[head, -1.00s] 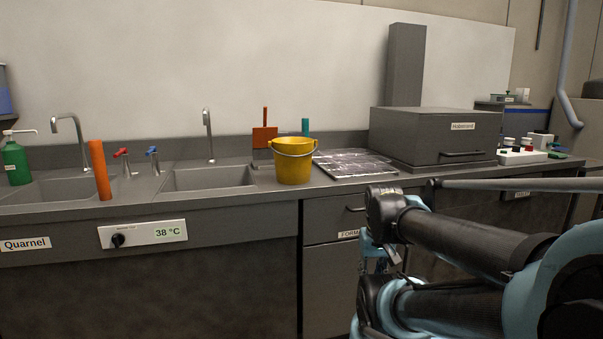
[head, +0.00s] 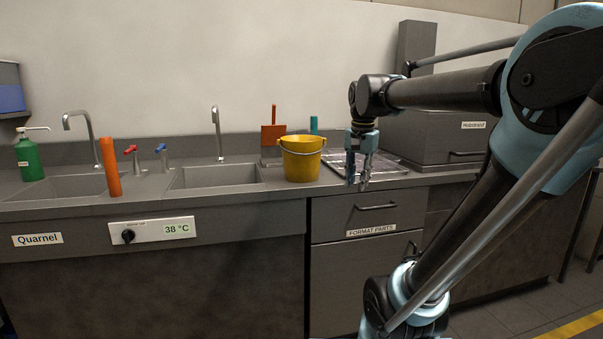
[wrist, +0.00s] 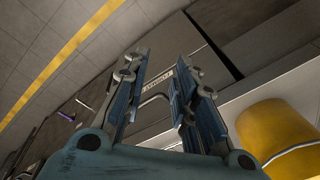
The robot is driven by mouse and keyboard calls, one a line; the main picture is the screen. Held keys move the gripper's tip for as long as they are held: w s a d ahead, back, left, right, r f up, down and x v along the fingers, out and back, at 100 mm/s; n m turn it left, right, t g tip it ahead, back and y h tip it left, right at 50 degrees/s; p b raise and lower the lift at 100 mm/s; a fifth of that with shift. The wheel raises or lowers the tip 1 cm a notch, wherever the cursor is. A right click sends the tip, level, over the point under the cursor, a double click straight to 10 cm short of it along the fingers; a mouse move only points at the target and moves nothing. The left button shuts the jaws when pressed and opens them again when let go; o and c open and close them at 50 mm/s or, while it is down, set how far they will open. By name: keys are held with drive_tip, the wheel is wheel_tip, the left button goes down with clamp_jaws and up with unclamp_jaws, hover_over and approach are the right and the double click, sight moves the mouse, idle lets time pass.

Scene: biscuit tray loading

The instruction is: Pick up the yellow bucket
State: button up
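The yellow bucket (head: 300,160) stands upright on the counter, just right of the right sink, with its pale wire handle hanging across its front. In the wrist view the bucket (wrist: 276,135) shows at the lower right, partly cut off by the frame edge. My gripper (head: 357,185) points down at the counter's front edge, to the right of the bucket and apart from it. In the wrist view my gripper (wrist: 160,75) has its two fingers spread with nothing between them.
An orange cylinder (head: 110,167) and a green soap bottle (head: 30,160) stand by the sinks at left. An orange scraper (head: 273,134) and a teal cylinder (head: 313,125) are behind the bucket. A patterned tray (head: 395,167) and a grey lidded box (head: 440,135) are at right.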

drive_tip(key=w+a+r+m, duration=0.9)
drive_tip(key=w+a+r, duration=0.6)
drive_tip(key=w+r, duration=0.3)
hover_over(305, 160)
drive_tip(key=shift+g, duration=0.4)
drive_tip(key=f, duration=1.1)
drive_tip(key=shift+s+d+f, duration=0.1)
drive_tip(key=shift+d+f, duration=0.1)
drive_tip(key=shift+d, duration=0.05)
drive_tip(key=shift+a+f, duration=0.15)
drive_tip(key=shift+f, duration=1.2)
drive_tip(key=shift+a+f, duration=0.1)
drive_tip(key=shift+f, duration=1.25)
clamp_jaws()
